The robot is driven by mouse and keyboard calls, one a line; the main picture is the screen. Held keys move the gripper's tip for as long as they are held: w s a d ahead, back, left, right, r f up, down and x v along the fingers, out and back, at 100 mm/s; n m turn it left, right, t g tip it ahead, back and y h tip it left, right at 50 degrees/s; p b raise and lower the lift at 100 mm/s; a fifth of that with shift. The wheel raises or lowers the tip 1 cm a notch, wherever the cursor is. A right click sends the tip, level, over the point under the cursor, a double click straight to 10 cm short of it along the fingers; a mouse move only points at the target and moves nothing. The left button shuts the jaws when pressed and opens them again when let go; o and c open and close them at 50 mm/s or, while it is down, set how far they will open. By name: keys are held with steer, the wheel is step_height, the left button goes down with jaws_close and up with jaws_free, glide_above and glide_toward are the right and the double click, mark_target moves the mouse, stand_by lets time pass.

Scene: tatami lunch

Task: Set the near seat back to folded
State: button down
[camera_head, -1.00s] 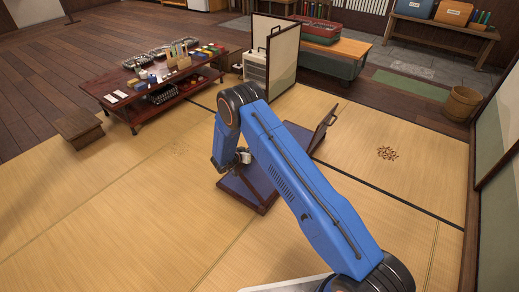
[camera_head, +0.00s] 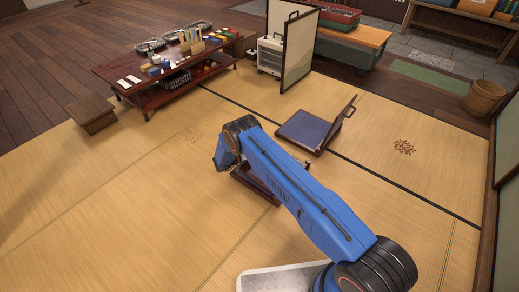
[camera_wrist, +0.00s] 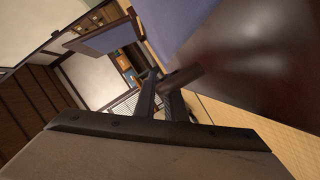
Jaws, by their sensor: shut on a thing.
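The near seat (camera_head: 250,182) lies on the tatami, mostly hidden behind my arm in the head view; only part of its dark frame shows. In the wrist view a glossy dark wooden panel (camera_wrist: 255,60) of this seat fills the upper right, with blue cushion (camera_wrist: 180,22) beside it. My gripper (camera_wrist: 165,85) is shut on a dark wooden part of the near seat, apparently its back. The back's exact angle cannot be told. In the head view the gripper is hidden by my arm.
A second seat (camera_head: 303,131) with a blue cushion and raised back stands beyond my arm. A low table (camera_head: 140,87) with goods and a step stool (camera_head: 91,113) are at left. A folding screen (camera_head: 299,45) stands behind. Tatami at left and front is clear.

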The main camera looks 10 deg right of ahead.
steer(key=shift+w+f, duration=0.15)
steer(key=shift+f, duration=0.7)
steer(key=c, duration=1.8)
jaws_free()
steer(key=shift+f, duration=0.15)
steer(key=v, duration=1.7)
steer(key=shift+a, duration=0.25)
